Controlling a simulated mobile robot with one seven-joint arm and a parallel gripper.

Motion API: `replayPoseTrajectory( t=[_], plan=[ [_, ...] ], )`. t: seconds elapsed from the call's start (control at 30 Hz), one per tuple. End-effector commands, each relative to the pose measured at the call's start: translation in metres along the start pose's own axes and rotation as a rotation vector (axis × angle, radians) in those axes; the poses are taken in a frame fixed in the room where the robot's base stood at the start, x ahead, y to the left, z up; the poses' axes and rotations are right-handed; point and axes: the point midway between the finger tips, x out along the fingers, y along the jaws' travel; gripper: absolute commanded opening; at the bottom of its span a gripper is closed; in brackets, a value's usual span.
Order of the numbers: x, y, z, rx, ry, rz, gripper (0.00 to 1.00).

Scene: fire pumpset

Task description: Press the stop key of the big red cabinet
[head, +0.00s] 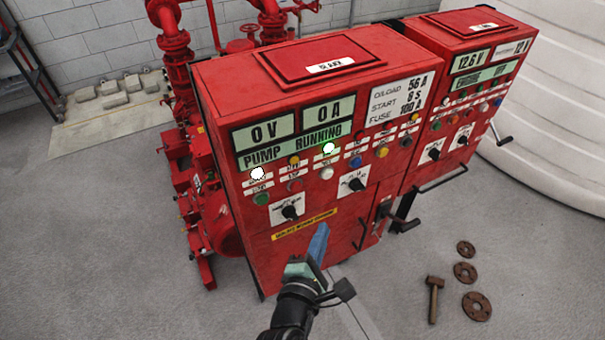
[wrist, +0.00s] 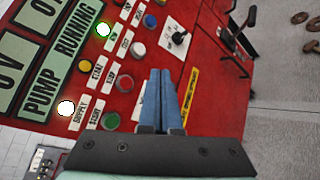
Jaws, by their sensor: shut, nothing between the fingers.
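The big red cabinet (head: 330,110) stands in the middle of the head view. Its display reads PUMP RUNNING, and the white supply lamp (head: 257,173) and a green lamp (head: 328,148) are lit. The red stop key (head: 295,184) sits in the lower button row, between the green start key (head: 261,199) and a white key (head: 327,173).
Rotary switches (head: 290,212) sit below the keys. A yellow label strip (head: 303,225) and a crank handle (head: 392,218) are lower on the cabinet. A smaller red cabinet (head: 475,60) adjoins at right. A hammer (head: 434,298) and rusty discs (head: 465,273) lie on the floor.

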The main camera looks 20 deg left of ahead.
Motion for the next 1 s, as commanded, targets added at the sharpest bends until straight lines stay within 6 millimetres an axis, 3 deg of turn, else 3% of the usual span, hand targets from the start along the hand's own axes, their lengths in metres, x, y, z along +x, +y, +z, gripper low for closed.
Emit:
replayPoseTrajectory(
  t=[0.53, 1.0],
  plan=[
    [0.001, 0.002, -0.004, -0.013, 0.005, -0.001, 0.0],
    [0.043, 0.031, -0.036, -0.012, 0.005, 0.002, 0.0]
  ],
)
